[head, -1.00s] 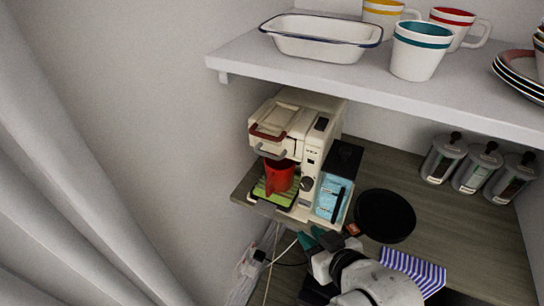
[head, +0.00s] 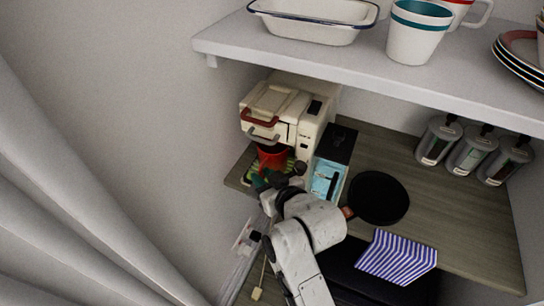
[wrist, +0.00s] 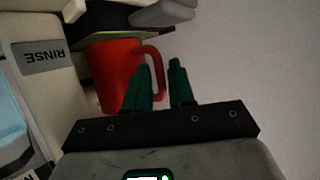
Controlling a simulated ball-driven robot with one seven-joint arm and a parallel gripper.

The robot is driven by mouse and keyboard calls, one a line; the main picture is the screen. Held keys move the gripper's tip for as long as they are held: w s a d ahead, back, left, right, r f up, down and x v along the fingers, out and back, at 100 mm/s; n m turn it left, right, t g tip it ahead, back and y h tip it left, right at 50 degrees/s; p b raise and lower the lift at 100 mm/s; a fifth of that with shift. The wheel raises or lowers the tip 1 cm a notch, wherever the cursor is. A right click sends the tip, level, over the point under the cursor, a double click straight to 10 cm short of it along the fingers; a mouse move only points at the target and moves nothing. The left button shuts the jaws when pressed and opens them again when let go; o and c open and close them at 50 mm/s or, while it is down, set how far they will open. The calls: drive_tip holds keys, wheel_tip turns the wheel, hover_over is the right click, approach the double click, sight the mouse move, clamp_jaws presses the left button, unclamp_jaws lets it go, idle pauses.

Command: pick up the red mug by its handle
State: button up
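The red mug (head: 271,157) stands upright on the drip tray of the coffee machine (head: 290,118). In the head view my gripper (head: 266,181) is in front of the mug and hides its lower part. In the wrist view the mug (wrist: 113,70) is at left centre, with its handle (wrist: 159,65) on the right side. My gripper (wrist: 160,68) is open, with its two green fingers apart. In that view the handle lies between the fingers, and the left finger overlaps the mug's edge. I cannot tell whether a finger touches it.
A blue box (head: 326,178) stands right of the machine. A black pan (head: 379,197) and a striped cloth (head: 397,256) lie on the counter. Several canisters (head: 470,152) stand at the right. A white shelf (head: 350,70) with dishes overhangs the counter.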

drive_tip(key=shift+x, duration=1.1)
drive_tip(key=shift+c, duration=0.4)
clamp_jaws()
